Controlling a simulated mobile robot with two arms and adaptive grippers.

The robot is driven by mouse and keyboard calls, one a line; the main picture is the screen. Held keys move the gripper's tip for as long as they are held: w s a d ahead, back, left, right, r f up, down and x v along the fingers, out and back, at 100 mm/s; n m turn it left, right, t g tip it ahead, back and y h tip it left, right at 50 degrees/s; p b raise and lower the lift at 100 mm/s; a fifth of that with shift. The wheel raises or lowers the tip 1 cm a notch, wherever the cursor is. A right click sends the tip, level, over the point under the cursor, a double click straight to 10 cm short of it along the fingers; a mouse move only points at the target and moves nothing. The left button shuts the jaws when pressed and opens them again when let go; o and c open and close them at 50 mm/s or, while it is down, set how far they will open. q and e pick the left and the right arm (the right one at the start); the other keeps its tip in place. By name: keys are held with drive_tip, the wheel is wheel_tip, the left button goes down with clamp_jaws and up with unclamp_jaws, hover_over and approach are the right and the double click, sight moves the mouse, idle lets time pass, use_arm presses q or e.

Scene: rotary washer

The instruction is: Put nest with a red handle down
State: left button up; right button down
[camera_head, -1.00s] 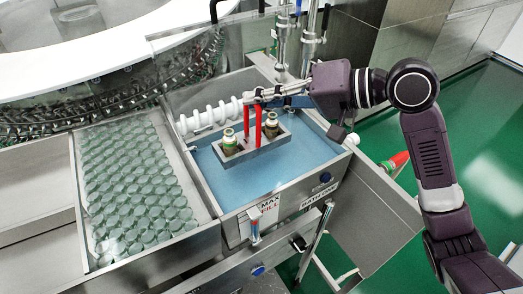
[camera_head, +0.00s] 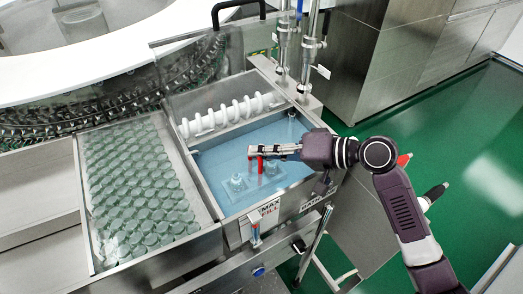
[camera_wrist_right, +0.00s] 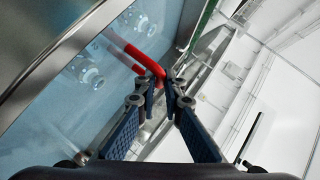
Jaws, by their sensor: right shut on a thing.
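The nest (camera_head: 255,186) is under the blue water of the washer basin, and its tray and the bottles in it look pale through the water. Its red handle (camera_head: 261,163) rises above the surface. My right gripper (camera_head: 252,151) is shut on the top of the red handle. In the right wrist view the red handle (camera_wrist_right: 147,61) runs to the fingertips (camera_wrist_right: 166,84) of my right gripper, and the bottles (camera_wrist_right: 86,68) show at the left. Whether the nest touches the basin floor cannot be told. My left gripper is not in view.
A white spiral screw (camera_head: 228,113) lies along the back of the basin. Metal taps (camera_head: 308,50) stand behind the basin.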

drive_tip(key=c, duration=2)
unclamp_jaws()
drive_tip(key=shift+f, duration=0.1)
drive_tip(key=shift+c, duration=0.2)
drive_tip(key=b+v, duration=0.3)
drive_tip(key=v, duration=0.9)
